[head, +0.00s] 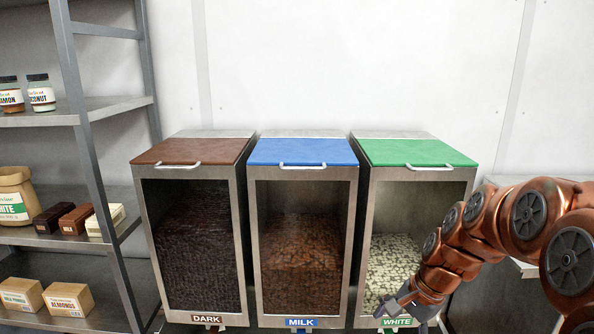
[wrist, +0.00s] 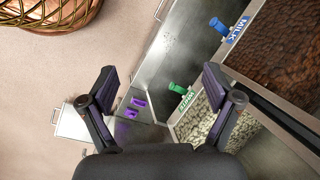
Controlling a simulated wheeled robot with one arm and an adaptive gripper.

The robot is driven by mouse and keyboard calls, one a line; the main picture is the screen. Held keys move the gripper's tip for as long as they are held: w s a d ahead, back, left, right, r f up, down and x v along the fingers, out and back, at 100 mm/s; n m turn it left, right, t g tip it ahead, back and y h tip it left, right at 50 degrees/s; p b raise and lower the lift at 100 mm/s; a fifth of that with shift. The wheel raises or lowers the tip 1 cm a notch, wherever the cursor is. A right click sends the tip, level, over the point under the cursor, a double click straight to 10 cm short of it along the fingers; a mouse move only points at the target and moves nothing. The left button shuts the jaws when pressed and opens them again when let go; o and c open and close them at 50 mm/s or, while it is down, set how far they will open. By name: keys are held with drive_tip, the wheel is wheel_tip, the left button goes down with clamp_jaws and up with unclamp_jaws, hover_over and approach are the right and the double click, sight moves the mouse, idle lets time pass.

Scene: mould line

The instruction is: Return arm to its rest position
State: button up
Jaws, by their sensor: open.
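My copper-coloured arm reaches in from the right in the head view. My gripper (head: 397,303) is low in front of the bin labelled WHITE (head: 415,205). In the wrist view my gripper (wrist: 160,85) shows two dark fingers spread wide apart with nothing between them. Past the fingers lie metal surfaces and the WHITE label (wrist: 186,101). My gripper partly covers the bottom of the white bin in the head view.
The DARK bin (head: 190,151) and MILK bin (head: 303,152) stand left of the white one, lids closed. A metal shelf (head: 110,110) with jars, bars and boxes is at left. In the wrist view, a woven copper-coloured object (wrist: 45,22) is at top left, near bare floor (wrist: 50,75).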

drive_tip(key=s+r+n+g+h+p, duration=0.1)
drive_tip(key=s+r+n+p, duration=0.2)
drive_tip(key=s, duration=0.6)
drive_tip(key=s+a+r+n+g+h+p, duration=0.1)
drive_tip(key=s+r+n+p, duration=0.3)
drive_tip(key=s, duration=0.5)
drive_tip(key=s+a+r+n+h+p, duration=0.1)
drive_tip(key=s+r+n+p, duration=0.3)
drive_tip(key=s+r, duration=0.3)
drive_tip(key=shift+s+g+p, duration=0.4)
drive_tip(key=shift+s+p, duration=0.05)
drive_tip(key=shift+s, duration=0.65)
